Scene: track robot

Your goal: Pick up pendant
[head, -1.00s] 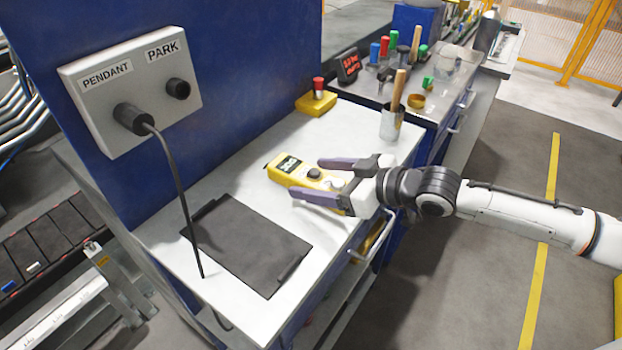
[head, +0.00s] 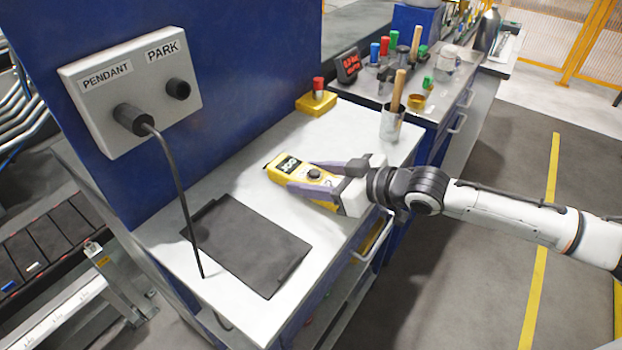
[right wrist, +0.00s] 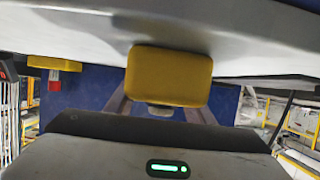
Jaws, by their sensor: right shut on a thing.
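The yellow pendant (head: 289,170), with a small dark display and a round black knob, lies on the white worktop. My right gripper (head: 298,175) comes in from the right and is shut on it, one finger along each long side. In the right wrist view the pendant's yellow end (right wrist: 169,76) shows between my fingers, close to the worktop. Whether it is lifted clear of the top I cannot tell. My left gripper is not in view.
A dark mat (head: 245,245) lies to the left on the white worktop (head: 335,245). A grey box (head: 130,90) labelled PENDANT and PARK has a plugged cable (head: 177,185) hanging down. A yellow box with a red button (head: 317,100) and a cup with a wooden handle (head: 391,122) stand behind.

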